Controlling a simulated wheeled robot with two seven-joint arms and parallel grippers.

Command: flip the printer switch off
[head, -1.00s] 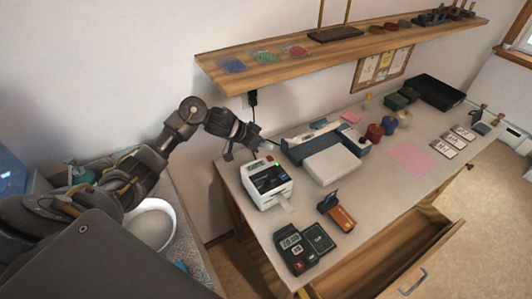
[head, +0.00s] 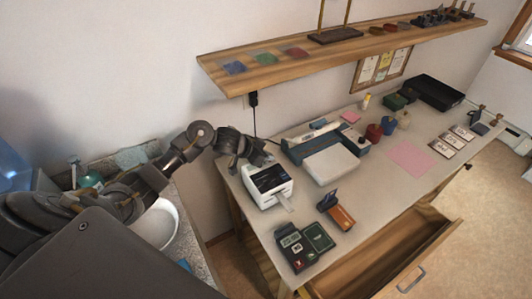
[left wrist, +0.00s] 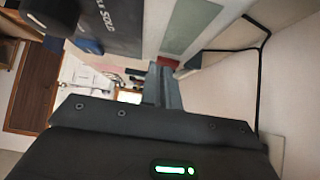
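The printer (head: 268,191) is a small white box with a dark top panel, at the left end of the desk in the head view. A paper strip (head: 285,201) sticks out of its front. My left gripper (head: 262,157) is over the printer's rear edge, close to it; I cannot tell whether it touches. It covers the back of the printer, and I cannot make out the switch. The left wrist view shows a dark body with a green light across the bottom, but not clearly the fingertips. My right gripper is not in view.
A larger grey-and-blue machine (head: 331,159) stands right of the printer. A card terminal (head: 291,248) and a stamp (head: 341,216) lie in front. A wooden shelf (head: 300,72) hangs above. A black cable (head: 254,120) runs down the wall behind. An open drawer (head: 400,250) juts out.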

